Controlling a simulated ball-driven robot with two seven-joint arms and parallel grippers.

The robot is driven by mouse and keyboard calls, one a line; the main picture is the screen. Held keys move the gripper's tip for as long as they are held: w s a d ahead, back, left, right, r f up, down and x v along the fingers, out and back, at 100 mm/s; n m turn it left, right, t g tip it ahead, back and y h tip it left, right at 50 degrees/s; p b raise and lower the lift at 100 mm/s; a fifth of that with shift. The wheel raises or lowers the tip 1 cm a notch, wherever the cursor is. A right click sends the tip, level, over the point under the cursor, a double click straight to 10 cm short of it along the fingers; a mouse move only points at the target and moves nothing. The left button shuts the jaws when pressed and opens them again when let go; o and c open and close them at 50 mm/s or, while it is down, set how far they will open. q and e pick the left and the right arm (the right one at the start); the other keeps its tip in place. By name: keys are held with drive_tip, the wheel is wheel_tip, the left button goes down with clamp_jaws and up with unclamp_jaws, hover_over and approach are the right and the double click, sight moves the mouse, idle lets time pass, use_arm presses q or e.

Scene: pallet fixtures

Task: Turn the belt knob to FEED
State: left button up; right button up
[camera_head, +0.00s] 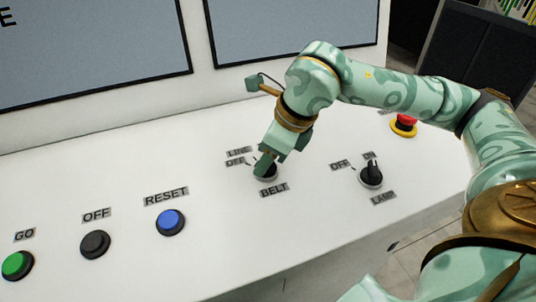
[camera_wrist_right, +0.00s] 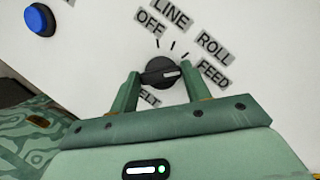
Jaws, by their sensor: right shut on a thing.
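The belt knob (camera_wrist_right: 158,72) is a round black dial on the white panel, with labels OFF (camera_wrist_right: 151,22), LINE (camera_wrist_right: 170,13), ROLL (camera_wrist_right: 213,48) and FEED (camera_wrist_right: 213,75) around it. Its white mark points right, towards FEED, in the right wrist view. My right gripper (camera_wrist_right: 162,82) is shut on the knob, one finger at each end of its grip bar. In the head view my right gripper (camera_head: 265,167) comes down over the knob, hiding most of it and the ROLL and FEED labels. The BELT label (camera_head: 274,189) shows below. My left gripper is not in view.
The lamp knob (camera_head: 371,175) stands to the right, and a red emergency button (camera_head: 405,124) beyond it. Blue RESET (camera_head: 171,222), black OFF button (camera_head: 95,244) and green GO (camera_head: 18,265) buttons lie to the left.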

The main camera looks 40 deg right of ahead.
drive_tip(key=shift+m+h, duration=0.3)
drive_tip(key=shift+m, duration=0.3)
drive_tip(key=o, duration=1)
drive_tip(key=p+v, duration=0.3)
drive_tip(key=v, duration=1.3)
drive_tip(key=shift+s+d+r, duration=0.1)
drive_tip(key=shift+r, duration=0.05)
